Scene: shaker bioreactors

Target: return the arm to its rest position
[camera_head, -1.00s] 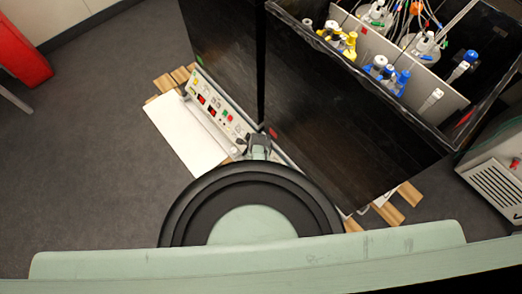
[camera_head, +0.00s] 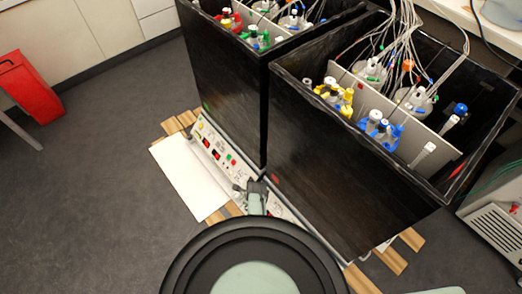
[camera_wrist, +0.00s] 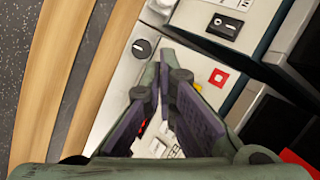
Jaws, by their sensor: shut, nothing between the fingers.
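My gripper (camera_wrist: 164,54) is shut and empty in the wrist view, its two finger pads meeting in front of a control panel (camera_wrist: 125,75) with a black knob and a red button. It cannot be told whether the fingertips touch the panel. In the head view my gripper (camera_head: 257,186) shows small beyond the black round part of my arm, over the front of the panel strip at the foot of the black boxes. Most of my arm below it is hidden by that round part.
Two black open boxes (camera_head: 320,170) hold several bottles with coloured caps and tubes. Wooden slats (camera_head: 390,260) and a white sheet (camera_head: 190,175) lie at floor level. A red object (camera_head: 28,85) stands at the left. Grey floor (camera_head: 80,220) is free at left.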

